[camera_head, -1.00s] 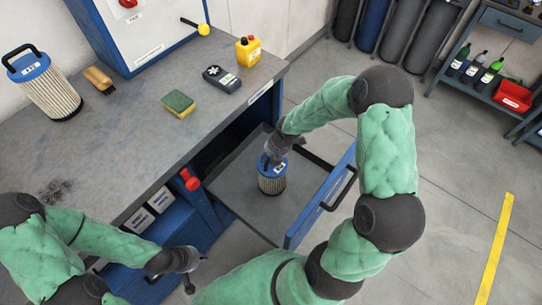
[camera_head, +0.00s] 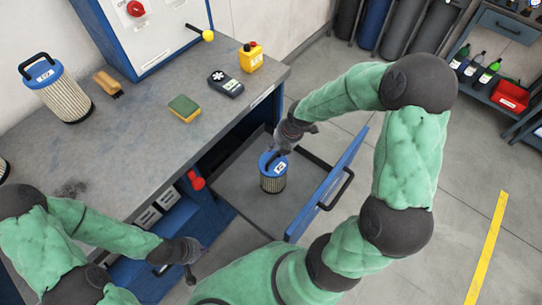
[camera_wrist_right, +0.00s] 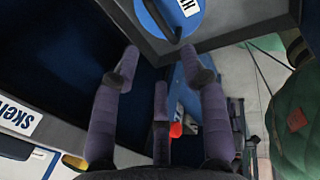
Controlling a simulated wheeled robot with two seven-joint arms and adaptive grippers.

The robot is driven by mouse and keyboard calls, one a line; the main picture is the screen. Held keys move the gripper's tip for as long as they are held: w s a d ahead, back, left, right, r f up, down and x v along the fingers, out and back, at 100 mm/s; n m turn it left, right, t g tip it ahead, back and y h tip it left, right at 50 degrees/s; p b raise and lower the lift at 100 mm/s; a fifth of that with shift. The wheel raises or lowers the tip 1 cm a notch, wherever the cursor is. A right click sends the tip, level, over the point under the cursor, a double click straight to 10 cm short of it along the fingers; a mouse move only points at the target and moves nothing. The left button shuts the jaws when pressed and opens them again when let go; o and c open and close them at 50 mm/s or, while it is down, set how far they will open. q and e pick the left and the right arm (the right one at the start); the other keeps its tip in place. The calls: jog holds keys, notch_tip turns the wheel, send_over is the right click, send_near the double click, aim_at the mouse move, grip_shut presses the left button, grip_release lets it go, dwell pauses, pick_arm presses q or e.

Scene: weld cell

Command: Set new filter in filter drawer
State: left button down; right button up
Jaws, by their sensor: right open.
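A pleated filter (camera_head: 273,182) with a blue top and black handle stands upright in the open drawer (camera_head: 240,185). My right gripper (camera_head: 281,150) is just above and beside it on the far side. In the right wrist view the blue filter top (camera_wrist_right: 205,12) and its handle lie beyond the spread fingers of the right gripper (camera_wrist_right: 160,95), apart from them. It is open and empty. A second, larger-looking blue-topped filter (camera_head: 62,98) stands on the bench at the left. My left gripper (camera_head: 188,262) hangs in front of the bench; its fingers are too small to read.
The blue drawer front (camera_head: 330,185) stands out into the aisle. Floor to the right is clear.

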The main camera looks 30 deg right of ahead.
jog(key=s+a+f+m+g+y, duration=0.1)
jog(key=s+a+f+m, duration=0.6)
jog(key=m, duration=0.5)
jog(key=s+a+f+m+g+y, duration=0.1)
jog(key=s+a+f+m, duration=0.6)
jog(key=a+f+m, duration=0.4)
jog(key=shift+a+f+m+g+y, duration=0.35)
jog(key=shift+a+m+g, duration=0.1)
jog(key=shift+m, duration=0.35)
jog(key=shift+s+r, duration=0.1)
